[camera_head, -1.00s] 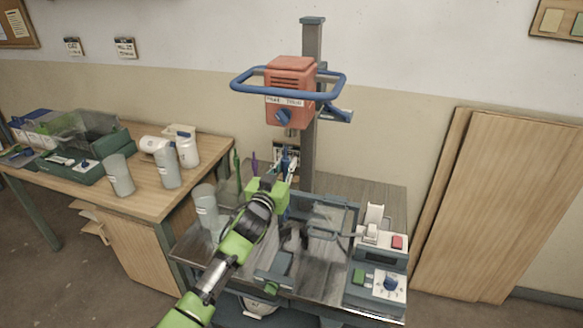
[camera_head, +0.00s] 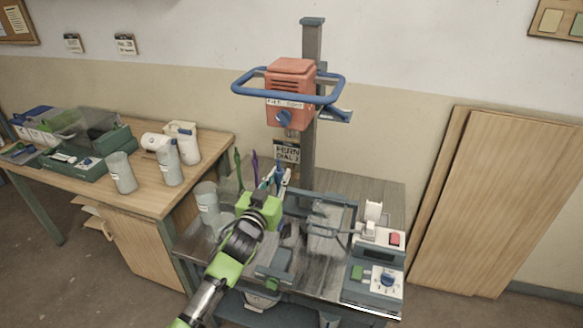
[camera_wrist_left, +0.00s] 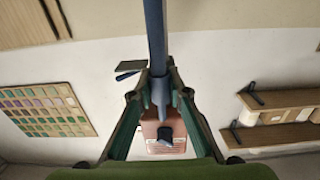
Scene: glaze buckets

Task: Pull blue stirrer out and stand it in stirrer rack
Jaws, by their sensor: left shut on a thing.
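My left gripper (camera_head: 274,183) is over the back of the metal bench. In the left wrist view its two fingers (camera_wrist_left: 158,92) are closed around a dark blue rod (camera_wrist_left: 155,35), which I take for the blue stirrer. In the head view the stirrer is mostly hidden by the fingers. A green stirrer (camera_head: 238,168) and a purple stirrer (camera_head: 254,166) stand upright just left of the gripper; their lower ends are hidden behind the gripper and arm. I cannot make out the stirrer rack clearly. My right gripper is not in view.
An orange mixer head (camera_head: 291,92) with a blue handle hangs on a post above the bench. A clear cup (camera_head: 207,203) stands left of my arm. A control box (camera_head: 374,275) is at the right. The wooden table (camera_head: 150,200) at left holds cups and bottles.

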